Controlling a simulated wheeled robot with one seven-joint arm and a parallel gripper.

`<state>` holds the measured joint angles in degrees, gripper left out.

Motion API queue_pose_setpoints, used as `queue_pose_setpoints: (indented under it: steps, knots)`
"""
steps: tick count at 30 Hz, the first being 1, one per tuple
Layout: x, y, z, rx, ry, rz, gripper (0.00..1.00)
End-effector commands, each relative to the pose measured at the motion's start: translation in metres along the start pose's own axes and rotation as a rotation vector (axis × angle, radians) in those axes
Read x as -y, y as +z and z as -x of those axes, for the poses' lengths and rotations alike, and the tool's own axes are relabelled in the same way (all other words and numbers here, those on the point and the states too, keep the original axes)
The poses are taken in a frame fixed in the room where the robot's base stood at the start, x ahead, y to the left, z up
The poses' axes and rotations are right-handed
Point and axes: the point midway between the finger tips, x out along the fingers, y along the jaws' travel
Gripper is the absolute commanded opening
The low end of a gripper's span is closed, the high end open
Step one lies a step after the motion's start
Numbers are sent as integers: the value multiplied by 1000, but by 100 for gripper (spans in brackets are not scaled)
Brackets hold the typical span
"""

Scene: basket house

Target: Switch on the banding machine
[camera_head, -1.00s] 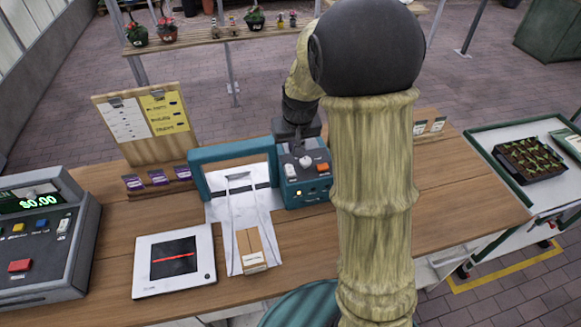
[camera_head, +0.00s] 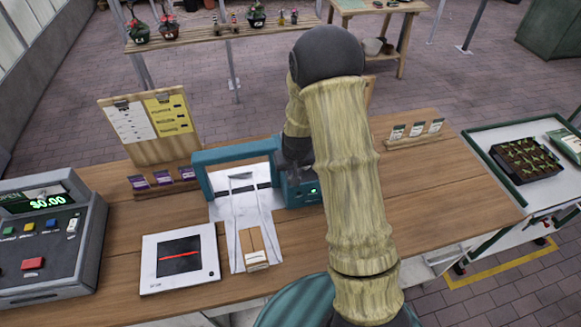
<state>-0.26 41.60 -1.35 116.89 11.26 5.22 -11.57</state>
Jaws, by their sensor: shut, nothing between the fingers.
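The teal banding machine (camera_head: 203,180) stands on the wooden counter, with an arch on the left and a control box (camera_head: 305,194) on the right. A white bag (camera_head: 240,207) lies through the arch with a small brown box (camera_head: 251,243) on its front end. My gripper (camera_head: 298,165) is shut and empty, pointing down at the top of the control box. It and my arm hide most of the box's controls, and I cannot tell whether it touches any. A small pale-green mark shows on the box front.
A cash register (camera_head: 45,240) and a white scanner pad (camera_head: 180,258) are on the left of the counter. A clipboard stand (camera_head: 150,128) is behind, with purple packets below it. Seed packets (camera_head: 416,130) stand at the right rear. The counter's right part is clear.

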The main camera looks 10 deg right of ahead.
Motion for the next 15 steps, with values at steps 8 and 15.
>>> queue_pose_setpoints:
  steps: [8, 15]
  knots:
    - [0, 1, -3, -1, 0, -1, 0]
    - [1, 2, -8, -1, -1, 3, 0]
